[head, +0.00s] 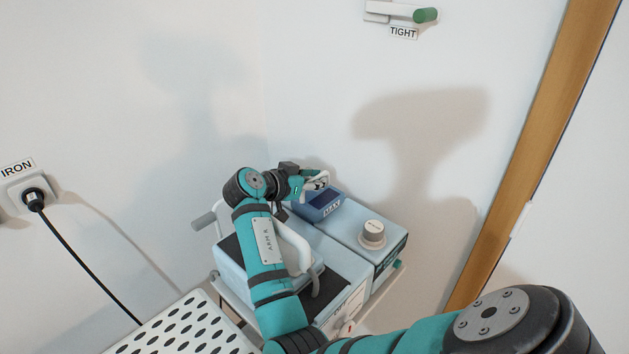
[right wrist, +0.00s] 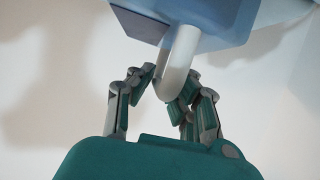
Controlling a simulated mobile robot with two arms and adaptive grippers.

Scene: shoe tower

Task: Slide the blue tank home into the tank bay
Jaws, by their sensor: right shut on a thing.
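The blue tank (head: 318,207), with a dark window and a MAX label, is at the back end of the pale blue steam station (head: 340,229). My right gripper (head: 316,182) is at the tank's far end, shut on its white handle. In the right wrist view the fingers (right wrist: 168,86) are around the looped handle (right wrist: 178,62), below the blue tank body (right wrist: 215,18). The tank bay is mostly hidden by the tank and my arm, and I cannot tell how deep the tank sits. My left gripper is not in view.
An iron (head: 293,248) with a white handle rests on the station. The station has a white knob (head: 372,235) and stands on a cart beside a perforated board (head: 180,333). White walls stand close behind. A black plug (head: 34,199) is in the IRON socket at left.

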